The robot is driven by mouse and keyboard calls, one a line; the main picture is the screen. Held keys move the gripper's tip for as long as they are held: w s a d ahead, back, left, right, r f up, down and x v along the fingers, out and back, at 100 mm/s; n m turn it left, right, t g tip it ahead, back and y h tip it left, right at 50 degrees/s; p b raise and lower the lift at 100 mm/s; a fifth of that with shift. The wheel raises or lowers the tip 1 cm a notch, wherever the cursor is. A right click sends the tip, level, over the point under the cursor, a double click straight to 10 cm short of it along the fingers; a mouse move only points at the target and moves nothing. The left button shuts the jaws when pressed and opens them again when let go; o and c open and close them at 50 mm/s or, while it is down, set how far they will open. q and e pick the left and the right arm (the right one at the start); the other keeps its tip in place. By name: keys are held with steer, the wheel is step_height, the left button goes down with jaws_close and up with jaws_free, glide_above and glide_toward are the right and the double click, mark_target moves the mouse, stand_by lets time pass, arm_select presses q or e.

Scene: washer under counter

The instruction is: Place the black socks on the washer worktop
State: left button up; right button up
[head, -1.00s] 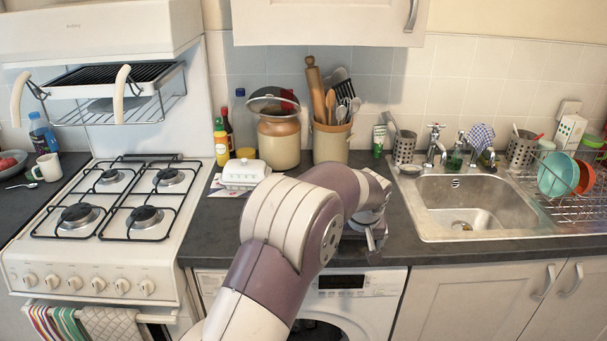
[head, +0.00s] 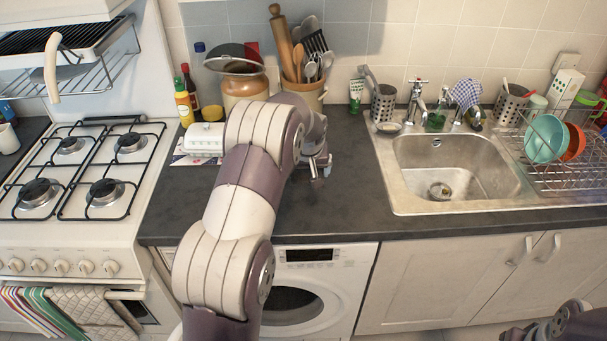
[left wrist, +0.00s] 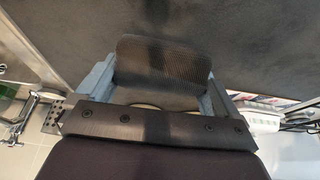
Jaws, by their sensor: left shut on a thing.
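My left gripper (head: 320,168) is above the dark grey worktop (head: 340,210) over the washer (head: 320,275), between the utensil pot and the sink. In the left wrist view the left gripper (left wrist: 160,88) is shut on a dark ribbed piece of fabric, the black socks (left wrist: 165,62). The worktop (left wrist: 250,45) fills the background behind them. The socks cannot be made out in the head view. I cannot tell whether they touch the worktop. Only part of my right arm shows at the bottom right of the head view; its gripper cannot be made out.
A utensil pot (head: 303,92), a lidded jar (head: 243,88) and a white butter dish (head: 204,138) stand at the back. The sink (head: 455,170) is to the right, the gas hob (head: 85,170) to the left. The worktop's front part is clear.

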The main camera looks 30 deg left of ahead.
mark_target(305, 181)
arm_select(q)
step_height(305, 181, down, 3)
steer(key=shift+s+a+f+p, duration=0.15)
steer(key=shift+f+p, duration=0.05)
steer(key=shift+p, duration=0.25)
steer(key=shift+f, duration=0.4)
steer(key=shift+f, duration=0.1)
steer(key=o, duration=0.6)
steer(key=shift+o, duration=0.3)
